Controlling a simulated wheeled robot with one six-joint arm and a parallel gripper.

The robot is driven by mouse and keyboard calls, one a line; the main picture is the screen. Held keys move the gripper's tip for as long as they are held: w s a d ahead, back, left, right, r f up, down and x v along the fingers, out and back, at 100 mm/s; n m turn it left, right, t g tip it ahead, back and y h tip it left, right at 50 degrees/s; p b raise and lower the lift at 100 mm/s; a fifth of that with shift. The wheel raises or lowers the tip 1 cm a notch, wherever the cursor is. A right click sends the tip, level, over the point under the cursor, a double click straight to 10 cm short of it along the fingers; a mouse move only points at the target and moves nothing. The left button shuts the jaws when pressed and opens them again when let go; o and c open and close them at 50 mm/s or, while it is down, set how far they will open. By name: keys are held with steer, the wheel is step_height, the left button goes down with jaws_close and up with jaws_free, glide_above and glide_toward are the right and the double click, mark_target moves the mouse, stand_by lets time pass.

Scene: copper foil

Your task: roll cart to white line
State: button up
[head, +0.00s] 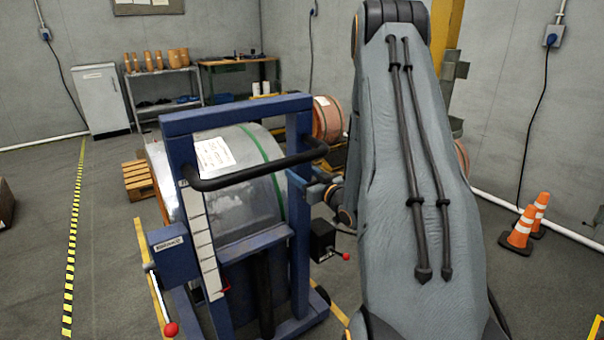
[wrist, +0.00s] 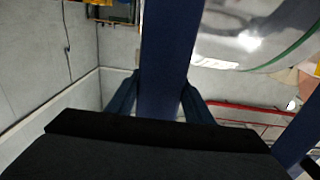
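The cart (head: 234,112) has a dark blue frame and a black push handle (head: 258,167). It carries a large shiny drum (head: 240,205) with a green band and a paper label. My gripper (head: 318,190) is at the cart's right post, partly hidden by my arm in the head view. In the wrist view, its two blue fingers (wrist: 160,95) flank the blue post (wrist: 165,50) and appear to press on both sides of it. I see no clear white floor line; my arm hides part of the floor.
Yellow-black tape (head: 74,235) runs along the floor at left, with free floor around it. A wooden pallet (head: 138,180) lies behind the cart. Orange cones (head: 520,230) stand at right. A shelf (head: 165,108) and white cabinet (head: 103,100) stand at the back.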

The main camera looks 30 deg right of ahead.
jaws_close()
steer(key=shift+s, duration=0.15)
